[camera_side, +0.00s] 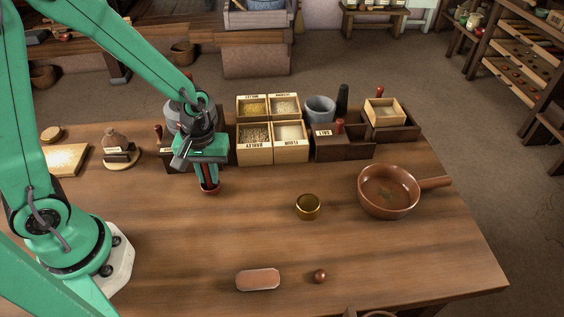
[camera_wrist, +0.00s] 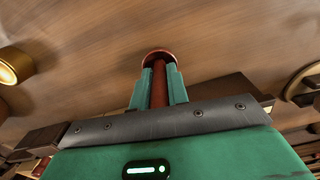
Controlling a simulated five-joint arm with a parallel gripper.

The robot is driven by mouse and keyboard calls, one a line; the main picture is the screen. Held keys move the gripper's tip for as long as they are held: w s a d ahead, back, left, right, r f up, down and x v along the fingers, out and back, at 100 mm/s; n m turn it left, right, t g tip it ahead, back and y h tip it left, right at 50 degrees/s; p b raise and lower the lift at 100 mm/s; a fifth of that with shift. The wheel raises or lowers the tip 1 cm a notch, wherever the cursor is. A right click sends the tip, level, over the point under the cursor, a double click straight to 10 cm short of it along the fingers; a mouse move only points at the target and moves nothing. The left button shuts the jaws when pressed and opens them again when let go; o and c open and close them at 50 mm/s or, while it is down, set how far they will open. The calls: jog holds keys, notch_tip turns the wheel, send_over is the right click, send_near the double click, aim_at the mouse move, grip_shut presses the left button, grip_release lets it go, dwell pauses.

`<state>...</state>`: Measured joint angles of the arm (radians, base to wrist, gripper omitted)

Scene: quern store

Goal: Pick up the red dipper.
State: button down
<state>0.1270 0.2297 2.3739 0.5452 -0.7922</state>
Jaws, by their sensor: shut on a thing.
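The red dipper (camera_side: 210,189) is below my gripper (camera_side: 207,175) in the side view, in front of the wooden boxes. In the wrist view the dipper's red shaft (camera_wrist: 159,85) is between the two green fingers of my gripper (camera_wrist: 159,84), which are shut on it. Its round red-brown end (camera_wrist: 158,54) shows just past the fingertips. I cannot tell whether the dipper touches the table or hangs just above it.
Grain boxes (camera_side: 255,154) stand behind my gripper, with a salt box (camera_side: 326,144) and grey cup (camera_side: 319,109) to their right. A brass cup (camera_side: 308,206) and brown pan (camera_side: 388,190) are to the right. A reddish block (camera_side: 258,279) and small ball (camera_side: 319,276) lie near the front.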

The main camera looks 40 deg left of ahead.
jog(key=shift+r, duration=1.7)
jog(key=s+d+r, duration=0.6)
jog(key=s+d, duration=0.1)
jog(key=d, duration=0.2)
jog(key=shift+r, duration=0.4)
jog(key=shift+s+d, duration=0.1)
